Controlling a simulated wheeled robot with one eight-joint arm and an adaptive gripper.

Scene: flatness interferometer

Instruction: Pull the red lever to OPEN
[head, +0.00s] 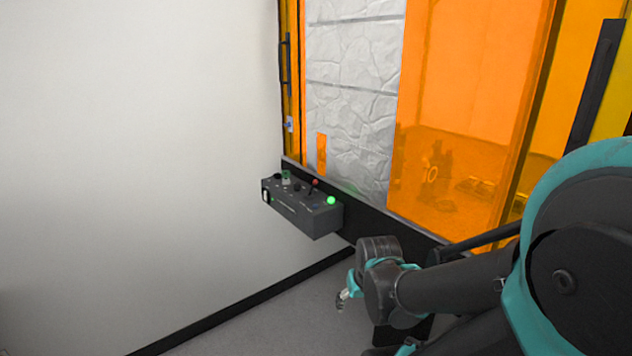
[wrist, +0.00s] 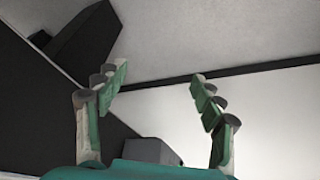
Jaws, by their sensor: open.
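The red lever (head: 315,183) stands up from the top of a dark grey control box (head: 307,219) in the head view. The box is fixed to the front of the orange-windowed enclosure. My gripper (head: 343,298) is below and to the right of the box in the head view, apart from it. In the wrist view my gripper (wrist: 158,98) is open, with nothing between its fingers. A grey box-like corner (wrist: 152,151) shows low between the fingers; I cannot tell for sure that it is the control box. The lever cannot be made out in the wrist view.
A green lit button (head: 331,200) and several dark knobs share the box top. The enclosure's orange panel (head: 460,110) and black lower frame (head: 375,220) rise behind my arm. A white wall (head: 130,150) is at left. Grey floor (head: 255,310) below the box is clear.

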